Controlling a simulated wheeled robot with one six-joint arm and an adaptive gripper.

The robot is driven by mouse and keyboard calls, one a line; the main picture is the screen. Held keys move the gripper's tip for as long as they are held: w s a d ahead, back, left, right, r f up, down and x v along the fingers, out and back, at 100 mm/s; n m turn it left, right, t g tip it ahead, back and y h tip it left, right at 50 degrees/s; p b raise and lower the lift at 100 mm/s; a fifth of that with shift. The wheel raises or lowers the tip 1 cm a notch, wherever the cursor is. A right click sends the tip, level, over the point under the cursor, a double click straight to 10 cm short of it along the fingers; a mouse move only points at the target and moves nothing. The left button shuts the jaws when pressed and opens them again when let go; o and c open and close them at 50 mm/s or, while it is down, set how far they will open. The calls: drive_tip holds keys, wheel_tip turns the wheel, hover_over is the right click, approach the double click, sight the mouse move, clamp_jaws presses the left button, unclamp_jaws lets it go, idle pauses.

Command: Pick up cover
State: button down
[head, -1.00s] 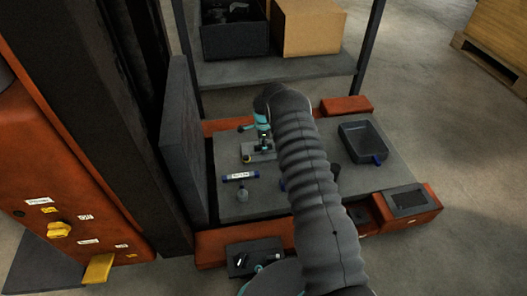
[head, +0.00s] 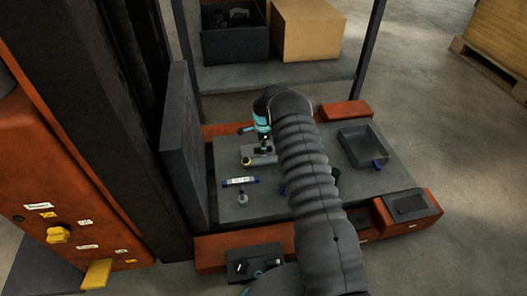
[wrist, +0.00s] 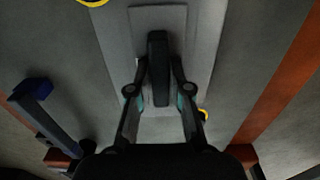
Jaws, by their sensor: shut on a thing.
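In the wrist view a long black piece, which I take to be the cover (wrist: 158,45), stands between the two fingers of my gripper (wrist: 158,90). The fingers are shut on its sides. Behind it is a light grey plate or block (wrist: 143,20). In the head view my gripper (head: 264,143) points down over the small grey block (head: 249,158) on the work surface. The cover is too small and dark there to make out clearly. I cannot tell whether it is clear of the block.
A grey tray (head: 357,150) with a blue tab lies right on the grey platform (head: 400,172). A white-and-blue tube (head: 240,182) lies in front of the block. A dark upright panel (head: 186,150) bounds the left side. Orange blocks edge the platform.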

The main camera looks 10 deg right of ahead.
drive_tip(key=r, duration=0.2)
drive_tip(key=d+r, duration=0.1)
drive_tip(key=shift+s+r, duration=0.2)
drive_tip(key=shift+s, duration=0.05)
drive_tip(key=s+d+r, duration=0.6)
drive_tip(key=d, duration=0.3)
drive_tip(key=s+a+n+p, duration=0.2)
drive_tip(key=s+a+n, duration=0.2)
drive_tip(key=s+n, duration=0.8)
drive_tip(key=s+a+r+n+p, duration=0.2)
drive_tip(key=s+a+r+n, duration=0.4)
drive_tip(key=r, duration=0.1)
